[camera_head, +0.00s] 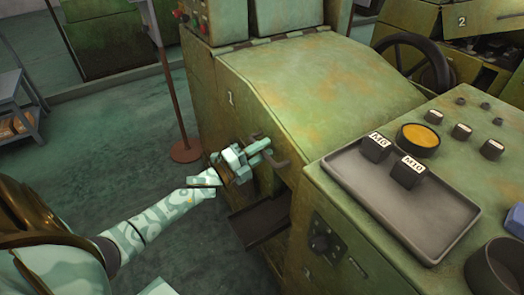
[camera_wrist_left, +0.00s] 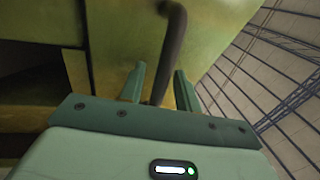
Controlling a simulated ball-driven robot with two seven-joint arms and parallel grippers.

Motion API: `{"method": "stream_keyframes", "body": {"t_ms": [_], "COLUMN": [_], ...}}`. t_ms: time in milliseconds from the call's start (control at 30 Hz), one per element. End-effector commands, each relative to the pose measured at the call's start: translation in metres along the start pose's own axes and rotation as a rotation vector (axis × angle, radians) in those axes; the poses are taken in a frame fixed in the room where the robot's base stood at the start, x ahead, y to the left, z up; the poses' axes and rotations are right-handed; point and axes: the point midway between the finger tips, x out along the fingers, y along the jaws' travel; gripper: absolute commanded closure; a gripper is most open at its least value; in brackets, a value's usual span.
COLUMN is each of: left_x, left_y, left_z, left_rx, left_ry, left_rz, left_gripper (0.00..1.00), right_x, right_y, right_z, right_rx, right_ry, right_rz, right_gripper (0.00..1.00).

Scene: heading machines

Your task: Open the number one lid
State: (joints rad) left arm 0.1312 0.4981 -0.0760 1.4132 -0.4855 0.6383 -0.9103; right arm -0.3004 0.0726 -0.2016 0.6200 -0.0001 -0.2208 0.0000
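The number one lid (camera_head: 315,80) is a worn green sloping cover on the machine, with a "1" on its side. It looks closed. A dark curved handle (camera_head: 279,160) sticks out at its lower front edge. My left gripper (camera_head: 262,149) is at this handle. In the left wrist view the handle (camera_wrist_left: 174,40) runs down between the two fingers of my left gripper (camera_wrist_left: 160,85), with gaps on both sides, so the fingers look open around it. Whether they touch it cannot be told. My right gripper is not in view.
A console with a grey tray (camera_head: 440,240) stands right of the lid, holding two dark blocks (camera_head: 408,171) marked M10 or similar. A handwheel (camera_head: 413,60) and a second machine marked 2 (camera_head: 462,21) are behind. Open floor (camera_head: 110,130) lies to the left.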

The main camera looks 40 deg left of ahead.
Motion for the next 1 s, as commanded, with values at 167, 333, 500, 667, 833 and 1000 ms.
{"method": "stream_keyframes", "body": {"t_ms": [167,333,500,667,833,1000], "left_x": [0.000,0.000,0.000,0.002,0.005,0.012], "left_y": [0.000,0.000,-0.001,-0.011,-0.027,-0.064], "left_z": [0.000,0.000,0.000,-0.003,-0.006,-0.013], "left_rx": [0.000,0.000,-0.001,-0.019,-0.049,-0.119], "left_ry": [0.000,0.000,-0.001,-0.004,-0.008,-0.021], "left_rz": [0.000,0.000,0.001,-0.002,-0.006,-0.012], "left_gripper": [0.67,1.00,1.00,1.00,1.00,1.00], "right_x": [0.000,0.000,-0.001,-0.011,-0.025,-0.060], "right_y": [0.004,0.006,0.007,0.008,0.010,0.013], "right_z": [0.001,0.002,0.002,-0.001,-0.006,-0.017], "right_rx": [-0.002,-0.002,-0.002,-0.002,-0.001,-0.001], "right_ry": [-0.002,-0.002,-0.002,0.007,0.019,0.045], "right_rz": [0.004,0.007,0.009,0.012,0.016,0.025], "right_gripper": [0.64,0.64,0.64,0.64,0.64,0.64]}}
